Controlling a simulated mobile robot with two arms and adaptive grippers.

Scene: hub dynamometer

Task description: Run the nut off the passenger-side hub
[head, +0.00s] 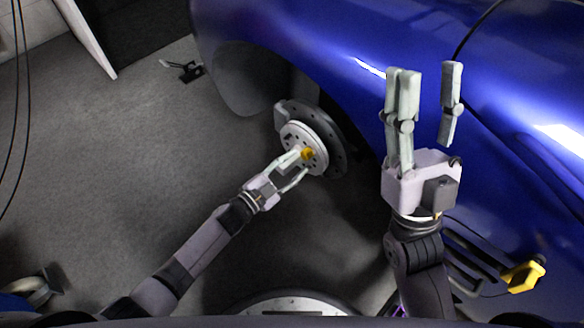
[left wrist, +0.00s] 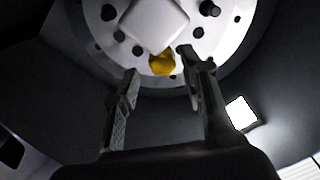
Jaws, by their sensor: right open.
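A yellow nut (head: 307,153) sits at the pale hub face (head: 318,145) in front of a dark drilled brake disc (head: 337,150) at the blue car's wheel arch. In the left wrist view the nut (left wrist: 162,63) shows just below a pale square block (left wrist: 152,24) on the hub. My left gripper (head: 298,164) is at the hub, its fingers open. In its wrist view the fingers stand apart on either side of the nut, with no clear contact. My right gripper (head: 427,80) is open and empty, raised in front of the car body, away from the hub.
The blue car body (head: 330,40) fills the upper right. A yellow-ended device (head: 523,276) is at lower right. A small dark object (head: 186,70) lies on the grey floor at upper left. Dark cables hang at the left edge. The floor left of the hub is clear.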

